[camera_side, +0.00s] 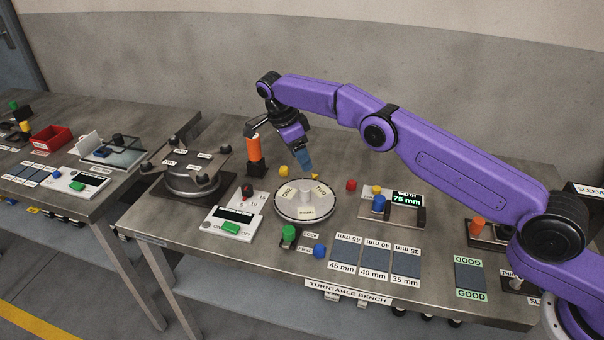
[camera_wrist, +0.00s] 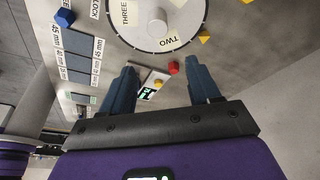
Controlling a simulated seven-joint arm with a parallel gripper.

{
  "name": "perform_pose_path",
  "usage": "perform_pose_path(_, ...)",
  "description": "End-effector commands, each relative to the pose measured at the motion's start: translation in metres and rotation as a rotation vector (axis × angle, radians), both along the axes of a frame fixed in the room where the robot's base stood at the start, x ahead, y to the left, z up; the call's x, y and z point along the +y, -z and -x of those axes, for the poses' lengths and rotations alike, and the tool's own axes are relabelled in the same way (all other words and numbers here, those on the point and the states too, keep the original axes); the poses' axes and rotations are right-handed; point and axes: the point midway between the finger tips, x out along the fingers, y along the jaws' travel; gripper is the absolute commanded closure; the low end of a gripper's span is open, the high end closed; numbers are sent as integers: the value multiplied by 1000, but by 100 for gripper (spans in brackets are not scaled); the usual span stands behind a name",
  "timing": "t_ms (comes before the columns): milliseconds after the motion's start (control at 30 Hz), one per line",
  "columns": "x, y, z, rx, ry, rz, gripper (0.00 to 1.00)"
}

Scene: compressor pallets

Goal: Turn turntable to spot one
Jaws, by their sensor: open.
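The turntable (camera_side: 290,213), a round pale disc with a raised centre hub (camera_side: 305,191), sits on the middle bench. It also fills the top of the wrist view (camera_wrist: 190,22), where its labels THREE (camera_wrist: 126,13) and TWO (camera_wrist: 159,44) show. Its labels are too small to read surely in the side view. My gripper (camera_side: 306,168) is open and empty, pointing down above the far edge of the disc; contact cannot be told. Both fingers show in the wrist view (camera_wrist: 160,80). A green knob (camera_side: 289,233) stands by the LOCK and FREE labels in front of the disc.
Small yellow (camera_side: 283,171) and red (camera_side: 351,185) pieces lie near the disc. A blue piece (camera_side: 319,251) sits in front. A width gauge (camera_side: 407,199) reading 75 mm stands right, a round fixture (camera_side: 192,181) and orange post (camera_side: 254,150) left. Marked pads (camera_side: 375,260) line the front.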

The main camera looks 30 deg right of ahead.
Motion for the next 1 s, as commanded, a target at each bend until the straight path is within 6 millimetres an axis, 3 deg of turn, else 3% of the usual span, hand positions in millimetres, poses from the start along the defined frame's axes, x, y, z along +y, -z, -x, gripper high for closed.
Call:
perform_pose_path(500, -55, -32, 7, -44, -21, -551, 39)
perform_pose_path(800, -77, -46, 17, -141, 35, -687, 39)
perform_pose_path(1000, -75, -38, 17, -149, 42, -698, 39)
